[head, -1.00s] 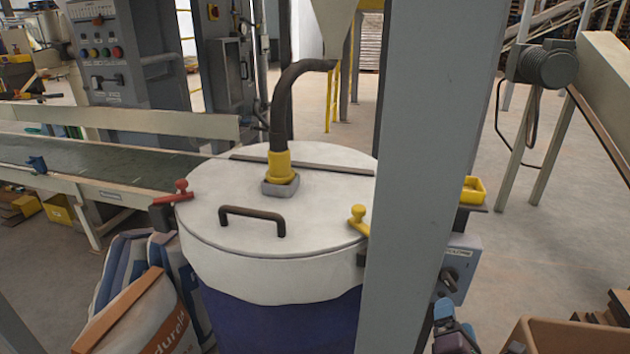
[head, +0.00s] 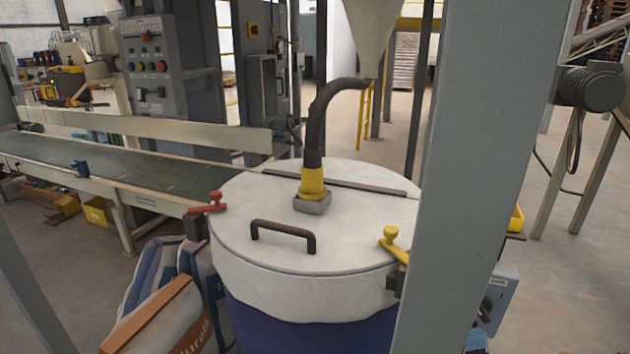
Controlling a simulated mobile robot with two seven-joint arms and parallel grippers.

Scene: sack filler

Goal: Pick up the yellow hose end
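The yellow hose end (head: 313,182) sits upright in a grey square socket (head: 312,204) on the white round lid (head: 240,232) of a blue drum (head: 300,325). A dark hose (head: 318,118) rises from it and bends right toward a pale hopper (head: 371,35). Neither of my grippers can be made out in the head view. Nothing is seen touching the hose end.
The lid has a dark handle (head: 283,233), a red clamp (head: 212,203) and a yellow clamp (head: 394,245). A grey post (head: 475,160) stands close at the right. A conveyor (head: 110,168) runs behind left. Sacks (head: 165,300) lean against the drum's left side.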

